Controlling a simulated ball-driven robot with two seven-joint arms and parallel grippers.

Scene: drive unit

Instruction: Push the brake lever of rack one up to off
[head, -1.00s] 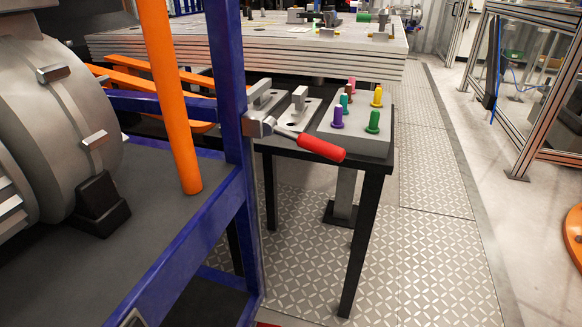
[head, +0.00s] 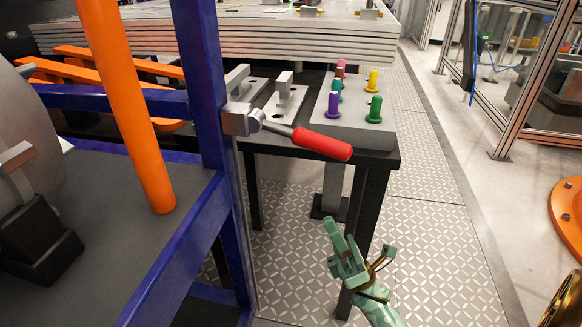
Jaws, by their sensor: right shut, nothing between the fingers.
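The brake lever (head: 321,143) has a red grip on a short metal rod. It joins a grey pivot block (head: 240,119) on the blue rack post (head: 201,80). The lever points right and slopes slightly down from its pivot. My right gripper (head: 335,237) is green, shut and empty. It is below the red grip, apart from it, in front of the black table's leg. My left gripper is not in view.
A black table (head: 378,160) behind the lever carries a grey block with several coloured pegs (head: 373,108) and metal fixtures (head: 286,98). An orange bar (head: 125,100) stands at the left. Patterned floor (head: 430,250) is open at the right.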

